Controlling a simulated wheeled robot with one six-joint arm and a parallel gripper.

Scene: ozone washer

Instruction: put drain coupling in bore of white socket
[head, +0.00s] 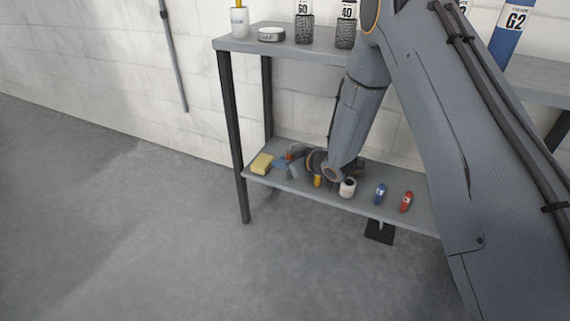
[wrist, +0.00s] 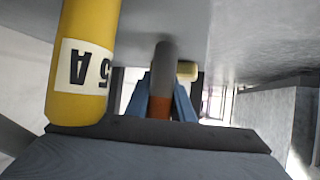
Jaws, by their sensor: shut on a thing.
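My gripper (wrist: 161,102) shows in the wrist view with two blue fingers shut on a grey cylindrical piece with an orange band, which I take as the drain coupling (wrist: 165,62). In the head view my gripper (head: 284,162) is low over the left part of the lower shelf, pointing left, and the coupling is hard to make out there. The white socket (head: 348,188) stands on the lower shelf, right of my gripper and just right of my wrist. Its top looks dark; the bore's inside cannot be made out.
The lower shelf (head: 400,217) also holds a yellow block (head: 262,163), a blue canister (head: 380,194) and a red canister (head: 406,201). A yellow labelled cylinder (wrist: 83,65) is close beside my gripper in the wrist view. The upper shelf (head: 240,44) overhangs; open floor lies in front.

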